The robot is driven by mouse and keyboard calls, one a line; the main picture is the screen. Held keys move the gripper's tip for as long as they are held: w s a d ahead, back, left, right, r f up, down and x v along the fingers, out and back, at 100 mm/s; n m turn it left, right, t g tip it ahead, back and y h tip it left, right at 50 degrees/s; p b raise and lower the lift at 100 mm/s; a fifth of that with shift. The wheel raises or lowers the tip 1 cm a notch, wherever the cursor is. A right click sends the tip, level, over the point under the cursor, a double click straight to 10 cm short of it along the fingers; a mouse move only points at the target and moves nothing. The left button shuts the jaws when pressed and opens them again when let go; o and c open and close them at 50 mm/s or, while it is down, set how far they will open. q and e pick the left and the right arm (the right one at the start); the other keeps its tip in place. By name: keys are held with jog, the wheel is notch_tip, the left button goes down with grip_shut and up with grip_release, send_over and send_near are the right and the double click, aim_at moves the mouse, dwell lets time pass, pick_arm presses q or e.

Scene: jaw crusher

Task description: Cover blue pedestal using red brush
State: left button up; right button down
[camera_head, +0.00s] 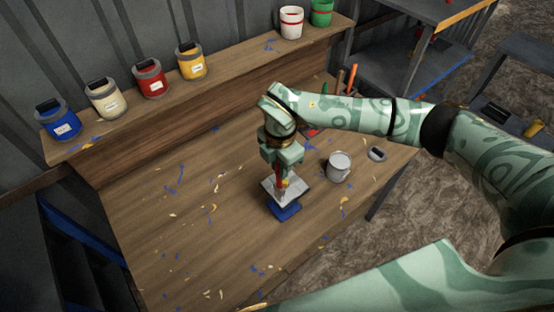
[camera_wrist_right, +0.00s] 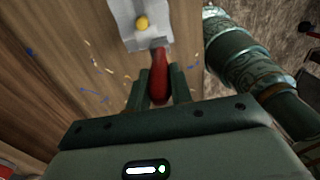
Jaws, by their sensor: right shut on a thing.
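My right gripper (camera_head: 281,170) is shut on the red handle of the brush (camera_head: 279,179) above the table. The pedestal stands below it, with a blue base (camera_head: 285,212) and a pale grey-white upper part (camera_head: 298,196). A small yellow ball-like thing shows at the pedestal's top. In the right wrist view the red brush (camera_wrist_right: 159,75) sits between the fingers of my right gripper (camera_wrist_right: 158,92). Its head end meets or overlaps the pale pedestal surface (camera_wrist_right: 124,20) near the yellow ball (camera_wrist_right: 142,23); I cannot tell if they touch. My left gripper is not in view.
An open can (camera_head: 339,168) with pale contents stands right of the pedestal, with a small lid-like thing (camera_head: 377,154) beside it. Paint cans in several colours, such as blue (camera_head: 61,122) and red (camera_head: 151,80), line the back shelf. The left tabletop (camera_head: 160,235) is clear except for flecks.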

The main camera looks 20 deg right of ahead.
notch_tip(320, 180, up, 5)
jog(key=p, duration=0.4)
jog(key=shift+w+d, duration=0.1)
jog(key=w+d, duration=0.2)
jog(key=d, duration=0.5)
jog(key=shift+w+d+f+b, duration=0.3)
jog(key=shift+w+d+b, duration=0.05)
jog(key=shift+w, duration=0.05)
